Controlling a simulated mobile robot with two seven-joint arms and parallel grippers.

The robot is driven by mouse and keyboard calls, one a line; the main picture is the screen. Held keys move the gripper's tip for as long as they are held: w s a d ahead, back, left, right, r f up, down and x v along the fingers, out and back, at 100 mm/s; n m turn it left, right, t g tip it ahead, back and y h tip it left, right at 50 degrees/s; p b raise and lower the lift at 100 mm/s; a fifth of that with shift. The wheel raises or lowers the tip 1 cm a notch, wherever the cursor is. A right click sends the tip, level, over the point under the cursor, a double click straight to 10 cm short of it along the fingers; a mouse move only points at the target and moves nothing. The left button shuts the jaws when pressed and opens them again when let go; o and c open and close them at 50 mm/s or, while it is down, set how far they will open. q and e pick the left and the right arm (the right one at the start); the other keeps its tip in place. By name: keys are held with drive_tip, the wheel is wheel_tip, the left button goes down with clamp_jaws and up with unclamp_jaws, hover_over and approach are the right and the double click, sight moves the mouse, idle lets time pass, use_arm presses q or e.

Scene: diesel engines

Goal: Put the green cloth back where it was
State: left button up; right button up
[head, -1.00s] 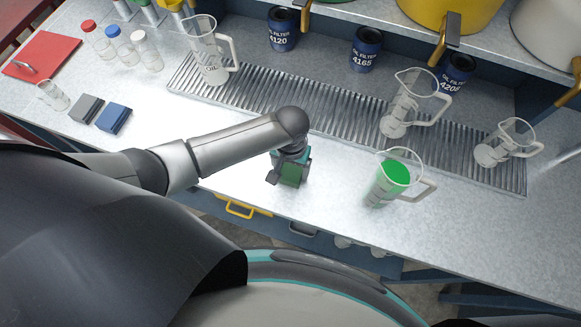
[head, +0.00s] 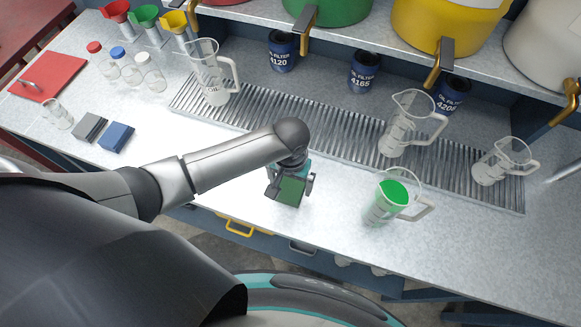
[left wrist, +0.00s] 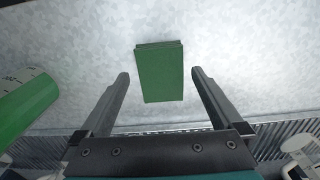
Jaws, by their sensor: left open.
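The green cloth (head: 290,191) is a folded rectangular pad on the pale metal counter, near its front edge in the head view. In the left wrist view the cloth (left wrist: 160,75) lies flat between the two spread fingers, apart from both. My left gripper (head: 289,183) is open and empty, pointing down over the cloth; its fingers also show in the left wrist view (left wrist: 160,74). The gripper hides part of the cloth in the head view. A grey cloth (head: 90,127) and a blue cloth (head: 116,137) lie side by side at the left. My right gripper is out of view.
A jug of green liquid (head: 388,203) stands right of the gripper. Empty jugs (head: 402,130) stand on the ribbed drain strip (head: 330,135) behind. Several bottles, a small beaker (head: 57,116) and a red mat (head: 48,78) are at the left. Counter left of the gripper is clear.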

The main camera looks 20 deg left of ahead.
sight(290, 191)
use_arm(q)
wheel_tip(290, 191, up, 9)
drive_tip(key=p, duration=0.1)
drive_tip(key=shift+s+f, duration=0.15)
idle(0.6)
